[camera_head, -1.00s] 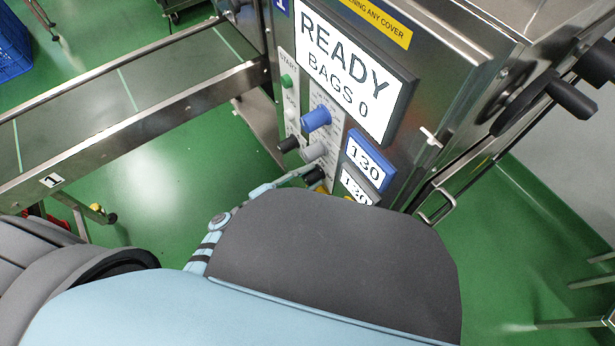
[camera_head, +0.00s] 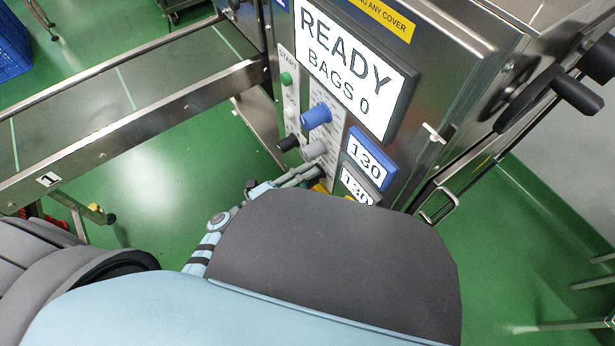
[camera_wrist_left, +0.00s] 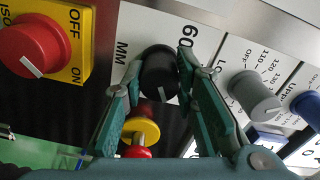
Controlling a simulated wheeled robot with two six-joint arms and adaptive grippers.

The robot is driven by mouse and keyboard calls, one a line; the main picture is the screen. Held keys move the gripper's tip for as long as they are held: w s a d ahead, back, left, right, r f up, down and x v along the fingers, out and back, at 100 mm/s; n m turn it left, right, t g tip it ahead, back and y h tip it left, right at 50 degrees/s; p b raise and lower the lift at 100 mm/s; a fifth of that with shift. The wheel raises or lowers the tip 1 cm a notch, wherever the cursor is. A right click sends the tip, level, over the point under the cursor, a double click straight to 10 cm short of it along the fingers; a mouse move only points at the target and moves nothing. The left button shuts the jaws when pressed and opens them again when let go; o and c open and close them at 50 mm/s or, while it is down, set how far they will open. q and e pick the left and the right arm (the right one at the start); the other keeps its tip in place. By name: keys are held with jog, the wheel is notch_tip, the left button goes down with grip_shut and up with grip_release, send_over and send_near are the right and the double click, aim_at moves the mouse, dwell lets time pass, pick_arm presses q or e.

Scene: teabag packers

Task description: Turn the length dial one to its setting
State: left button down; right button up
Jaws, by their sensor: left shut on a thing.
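A black dial (camera_wrist_left: 160,72) with a white pointer line sits on the machine's panel, beside printed "MM" and "60" in the left wrist view. My left gripper (camera_wrist_left: 158,80) has one finger on each side of this dial and is shut on it. In the head view my left gripper (camera_head: 305,174) reaches the lower end of the dial panel, mostly hidden behind my own arm. It covers the black dial there. My right gripper is in no view.
A grey knob (camera_head: 314,150) and a blue knob (camera_head: 316,117) sit above my gripper. A red switch (camera_wrist_left: 32,45) on a yellow plate is beside the dial. The screen (camera_head: 350,75) reads "READY BAGS 0"; a blue-framed display (camera_head: 367,158) reads "130". A conveyor (camera_head: 120,125) runs left.

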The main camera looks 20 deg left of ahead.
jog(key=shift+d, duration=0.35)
pick_arm(q)
jog(key=c, duration=1.3)
grip_release()
jog(key=shift+s+a, duration=0.2)
jog(key=v, duration=1.1)
jog(key=shift+s+a, duration=0.15)
jog(key=shift+s, duration=0.1)
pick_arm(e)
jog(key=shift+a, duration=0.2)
